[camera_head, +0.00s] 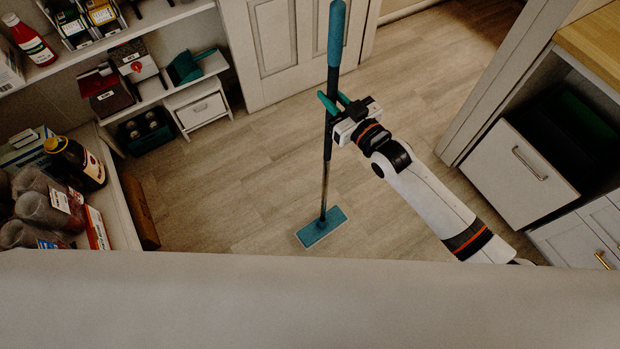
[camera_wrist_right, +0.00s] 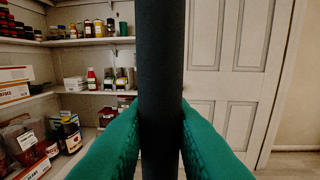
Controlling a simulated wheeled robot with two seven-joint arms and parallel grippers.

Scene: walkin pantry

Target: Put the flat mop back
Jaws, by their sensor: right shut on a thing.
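The flat mop (camera_head: 325,170) stands nearly upright in the middle of the head view. It has a teal grip at the top, a dark and metal pole, and a flat teal head (camera_head: 322,228) low over or on the floor; I cannot tell if it touches. My right gripper (camera_head: 332,103) is shut on the dark upper part of the pole. In the right wrist view the pole (camera_wrist_right: 160,70) runs vertically between the green fingers (camera_wrist_right: 160,135), which press on it from both sides. My left gripper is not in view.
Shelves (camera_head: 110,45) with bottles, boxes and jars line the left side. A white door (camera_head: 285,45) stands at the back. White cabinets with a drawer (camera_head: 520,175) stand at the right. The wood floor (camera_head: 230,170) around the mop is clear.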

